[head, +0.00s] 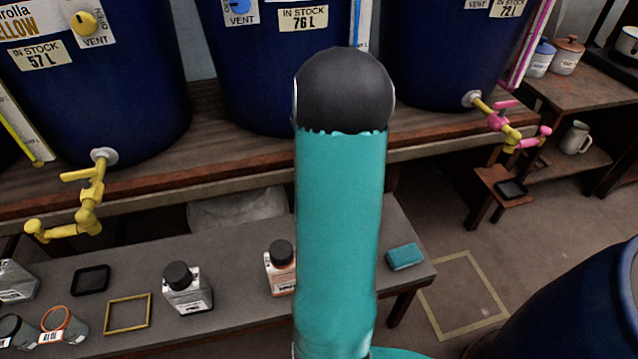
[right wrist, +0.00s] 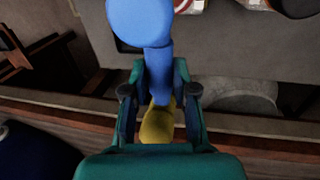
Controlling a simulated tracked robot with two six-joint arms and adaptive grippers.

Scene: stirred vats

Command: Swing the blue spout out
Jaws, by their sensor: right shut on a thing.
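The blue spout (right wrist: 158,70) shows in the right wrist view, with a wide rounded blue end (right wrist: 140,22) at the top. It runs down between the two fingers of my right gripper (right wrist: 156,82), which is shut on it. A brass-yellow part (right wrist: 157,125) sits just below it, close to the palm. In the head view my right arm stands in front of the middle vat (head: 255,75) and hides the blue spout and my right gripper. My left gripper is not in view.
A yellow tap (head: 90,205) is at left and a pink tap (head: 510,130) at right. The low grey bench (head: 235,325) holds bottles (head: 187,290), a yellow frame (head: 128,313) and a teal sponge (head: 404,257). A yellow floor outline (head: 465,290) is empty.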

